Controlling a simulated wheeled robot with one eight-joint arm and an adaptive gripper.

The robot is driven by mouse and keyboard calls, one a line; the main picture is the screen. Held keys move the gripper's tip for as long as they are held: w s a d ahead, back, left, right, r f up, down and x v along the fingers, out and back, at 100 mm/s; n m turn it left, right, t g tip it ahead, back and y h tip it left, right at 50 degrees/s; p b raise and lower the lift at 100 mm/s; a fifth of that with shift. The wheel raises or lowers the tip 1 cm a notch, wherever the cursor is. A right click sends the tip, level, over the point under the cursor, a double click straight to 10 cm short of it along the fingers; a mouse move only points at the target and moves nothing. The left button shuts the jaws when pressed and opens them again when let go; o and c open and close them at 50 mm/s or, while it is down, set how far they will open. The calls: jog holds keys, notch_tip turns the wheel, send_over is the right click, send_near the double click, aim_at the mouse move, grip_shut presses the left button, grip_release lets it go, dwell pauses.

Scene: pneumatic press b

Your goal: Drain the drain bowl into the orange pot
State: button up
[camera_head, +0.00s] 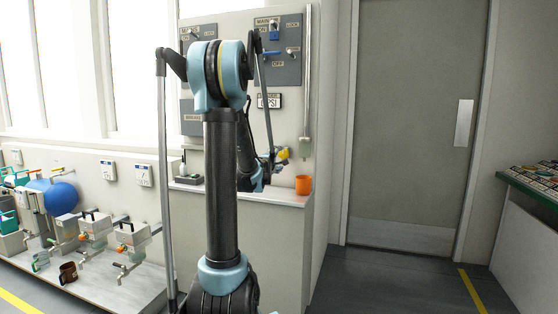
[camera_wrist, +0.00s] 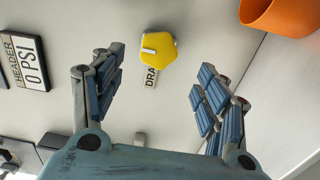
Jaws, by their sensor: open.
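A yellow knob (camera_wrist: 159,47) with a pale bar across its face is on the wall, partly covering a label that reads "DRA". It also shows in the head view (camera_head: 283,154). My gripper (camera_wrist: 158,72) is open, its blue-padded fingers spread to either side below the knob in the wrist view, with nothing between them. In the head view my gripper (camera_head: 273,158) is close to the knob and partly hidden. The orange pot (camera_head: 303,185) stands upright on the ledge below and right; part of it shows in the wrist view (camera_wrist: 282,14). I cannot clearly identify the drain bowl.
A "HEADER 0 PSI" display (camera_wrist: 31,62) is left of the knob in the wrist view. A vertical pipe (camera_head: 307,70) runs down the wall above the pot's ledge (camera_head: 285,198). Switch panels (camera_head: 277,50) are above. A closed door (camera_head: 415,120) and clear floor lie right.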

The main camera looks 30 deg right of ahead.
jog(key=shift+v, duration=2.05)
jog(key=s+a+f+m+g+y, duration=0.2)
jog(key=s+a+f, duration=0.5)
jog(key=s+a, duration=0.4)
jog(key=s+a+f+m+g+y, duration=0.3)
jog(key=s+a+f+y, duration=0.4)
jog(key=s+a, duration=0.4)
jog(key=s+a+f+m+g+y, duration=0.2)
jog(key=s+a+f, duration=0.7)
jog(key=a, duration=1.1)
jog(key=s+g+y, duration=0.2)
jog(key=shift+m+y, duration=0.4)
jog(key=shift+s, duration=0.1)
